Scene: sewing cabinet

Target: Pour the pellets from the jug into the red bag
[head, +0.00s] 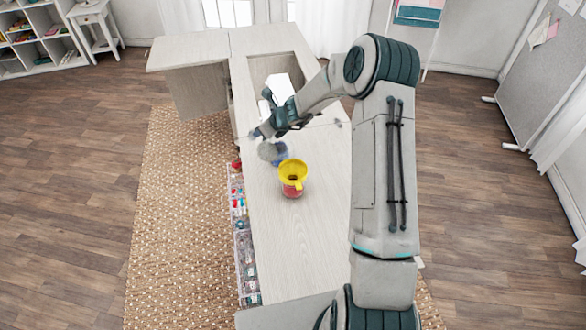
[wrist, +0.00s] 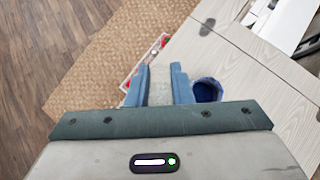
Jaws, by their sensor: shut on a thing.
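The red bag (head: 292,191) stands on the pale wooden cabinet top, with a yellow funnel (head: 293,170) in its mouth. My gripper (head: 266,134) is beyond it and slightly left, shut on the grey, see-through jug (head: 269,151). The jug is near the top's left edge, apart from the funnel in the picture. Blue shows at its lower right side. In the wrist view my gripper's blue fingers (wrist: 157,72) have a pale, see-through part between them, and a round blue shape (wrist: 207,90) shows just right of them. I cannot make out single pellets or the jug's exact tilt.
A white sewing machine (head: 279,87) sits in the recess at the far end of the cabinet. Clear bins of small coloured items (head: 241,235) line the cabinet's left side. The cabinet top (head: 298,240) in front of the bag is bare.

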